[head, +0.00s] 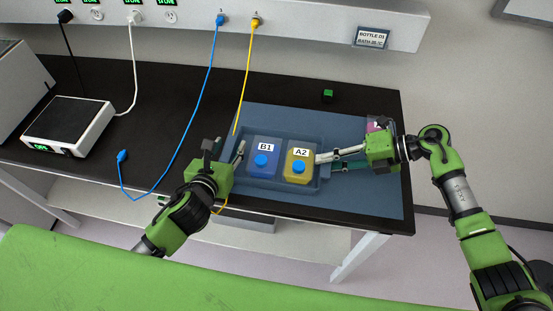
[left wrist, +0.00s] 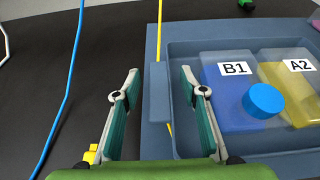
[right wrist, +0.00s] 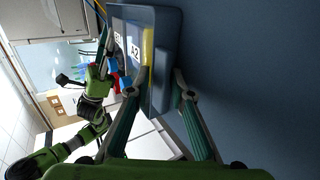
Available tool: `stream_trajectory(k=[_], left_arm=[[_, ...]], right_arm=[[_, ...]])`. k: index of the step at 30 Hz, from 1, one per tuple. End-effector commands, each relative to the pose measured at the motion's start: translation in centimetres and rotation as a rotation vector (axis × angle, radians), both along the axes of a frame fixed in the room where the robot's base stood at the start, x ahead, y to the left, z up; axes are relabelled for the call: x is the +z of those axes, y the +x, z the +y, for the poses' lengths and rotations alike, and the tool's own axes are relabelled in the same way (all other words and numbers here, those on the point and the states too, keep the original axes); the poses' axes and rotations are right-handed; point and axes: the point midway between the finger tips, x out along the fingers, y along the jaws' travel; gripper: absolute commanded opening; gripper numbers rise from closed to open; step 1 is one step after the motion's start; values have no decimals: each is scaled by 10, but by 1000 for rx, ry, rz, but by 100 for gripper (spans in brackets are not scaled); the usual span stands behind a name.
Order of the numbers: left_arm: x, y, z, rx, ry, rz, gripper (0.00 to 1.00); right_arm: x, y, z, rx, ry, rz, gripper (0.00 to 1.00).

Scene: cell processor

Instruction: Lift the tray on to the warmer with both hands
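The grey-blue tray (head: 258,187) lies on the blue mat at the middle of the bench. It holds a blue bottle B1 (head: 263,172) and a yellow bottle A2 (head: 301,173), both blue-capped. My left gripper (head: 238,154) is open at the tray's left side; in the left wrist view its fingers stand apart on either side of the tray's left rim (left wrist: 159,92). My right gripper (head: 322,157) is at the right side; in the right wrist view its fingers are apart with the tray's end wall (right wrist: 163,60) between their tips. The warmer (head: 70,118), white with a black top, stands far left.
A yellow cable (head: 246,80) runs down beside the tray's left side. A blue cable (head: 205,85) with a loose plug (head: 122,156) lies between warmer and tray. A small green block (head: 328,94) sits behind the tray. The bench (head: 165,100) is otherwise mostly clear there.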

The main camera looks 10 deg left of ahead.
Motion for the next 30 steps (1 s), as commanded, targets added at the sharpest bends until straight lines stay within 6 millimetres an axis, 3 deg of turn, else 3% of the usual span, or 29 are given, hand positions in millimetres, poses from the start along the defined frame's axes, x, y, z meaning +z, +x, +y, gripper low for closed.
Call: stream_trajectory(k=[6,9,11,23,30], left_arm=[[0,0,0,0,0,0,39],[0,0,0,0,0,0,16],[0,0,0,0,0,0,0],[3,0,0,0,1,-2,0],[19,0,1,0,2,-2,0]], right_arm=[[0,0,0,0,0,0,21],[0,0,0,0,0,0,0],[0,0,0,0,-1,0,0],[2,0,-1,1,-2,-2,0],[18,0,-1,0,-2,-2,0]])
